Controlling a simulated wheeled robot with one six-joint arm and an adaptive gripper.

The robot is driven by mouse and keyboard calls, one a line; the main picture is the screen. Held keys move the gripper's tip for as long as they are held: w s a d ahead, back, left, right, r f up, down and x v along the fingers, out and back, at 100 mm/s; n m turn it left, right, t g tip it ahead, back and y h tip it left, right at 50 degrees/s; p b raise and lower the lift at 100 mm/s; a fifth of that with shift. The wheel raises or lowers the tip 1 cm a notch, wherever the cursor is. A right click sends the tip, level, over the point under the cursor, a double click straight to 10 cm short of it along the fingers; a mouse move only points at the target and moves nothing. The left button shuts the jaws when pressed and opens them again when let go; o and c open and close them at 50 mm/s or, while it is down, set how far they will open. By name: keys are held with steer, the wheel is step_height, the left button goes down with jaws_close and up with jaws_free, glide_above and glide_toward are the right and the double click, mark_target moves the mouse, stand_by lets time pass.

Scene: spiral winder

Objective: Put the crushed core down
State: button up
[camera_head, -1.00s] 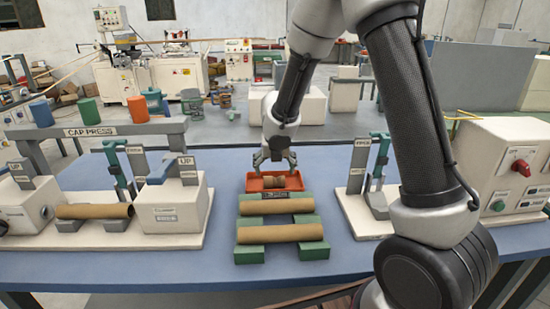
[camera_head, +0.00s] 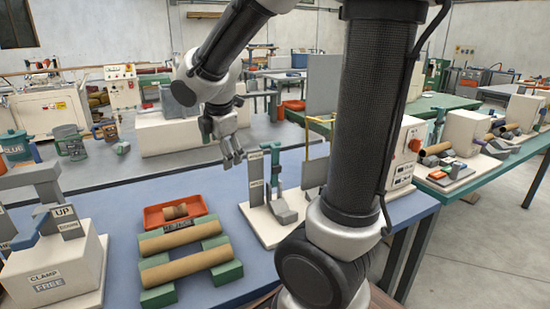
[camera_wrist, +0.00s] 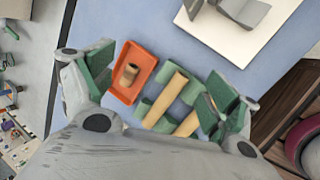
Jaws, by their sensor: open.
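The crushed core (camera_head: 175,211) is a short brown piece lying in the orange tray (camera_head: 152,217) on the blue table. In the wrist view the core (camera_wrist: 129,74) also lies in the tray (camera_wrist: 147,62), below and between my fingers. My gripper (camera_head: 231,158) is open and empty, raised to the right of the tray and behind it in the head view. Its two green-padded fingers show wide apart in the wrist view (camera_wrist: 155,92).
Two long brown cores (camera_head: 178,236) lie across green rests (camera_head: 222,268) in front of the tray. A white-based stand (camera_head: 268,226) is to the right. A white clamp block (camera_head: 55,272) stands at left. Blue table between tray and stand is clear.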

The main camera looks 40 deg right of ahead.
steer(key=s+d+r+m+y, duration=0.1)
steer(key=s+r+m, duration=0.1)
steer(key=s+m, duration=0.7)
steer(key=s+d+r+m, duration=0.2)
steer(key=s+m, duration=0.7)
steer(key=s, duration=0.2)
steer(key=shift+d+y, duration=0.2)
steer(key=shift+y, duration=0.2)
steer(key=shift+s, duration=0.1)
